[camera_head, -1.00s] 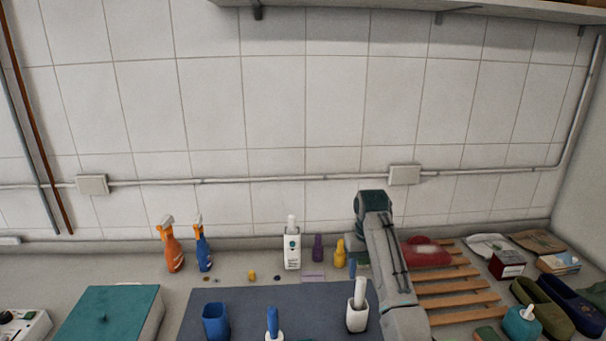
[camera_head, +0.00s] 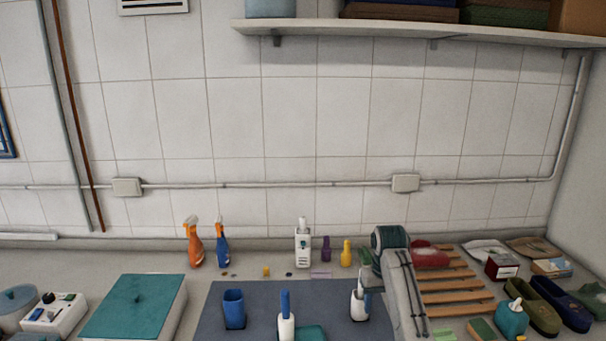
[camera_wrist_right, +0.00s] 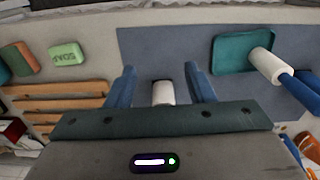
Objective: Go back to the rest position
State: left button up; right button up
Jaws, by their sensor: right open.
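My right gripper (camera_wrist_right: 161,78) shows in the right wrist view with two blue fingers apart, open. My left gripper is in neither view.
Spray bottles (camera_head: 193,245) and small bottles stand behind. Wooden slats (camera_head: 455,297) and shoes (camera_head: 540,312) are right; a teal-lidded box (camera_head: 135,305) is left.

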jog(key=s+d+f+t, duration=0.1)
jog(key=s+d+f, duration=0.2)
jog(key=s+f, duration=0.6)
jog(key=s+d+f+t, duration=0.1)
jog(key=s+d+f, duration=0.2)
jog(key=s+f, duration=0.55)
jog(key=s+d+r+t, duration=0.1)
jog(key=s+r, duration=0.2)
jog(key=s, duration=1.1)
jog(key=s+r+t, duration=0.1)
jog(key=s+r, duration=0.2)
jog(key=s, duration=1.1)
jog(key=d+f+g+h+b, duration=0.2)
jog(key=f+b, duration=0.6)
jog(key=f, duration=3)
jog(key=s+d+f+b, duration=0.1)
jog(key=s+f+b, duration=0.2)
jog(key=s+f, duration=0.6)
jog(key=s+d+f+g+y+b, duration=0.1)
jog(key=s+f+b, duration=0.2)
jog(key=s+f, duration=0.6)
notch_tip(320, 180, down, 8)
jog(key=shift+s+d+f+m, duration=0.2)
jog(key=shift+s+f+m, duration=0.05)
jog(key=shift+m, duration=0.05)
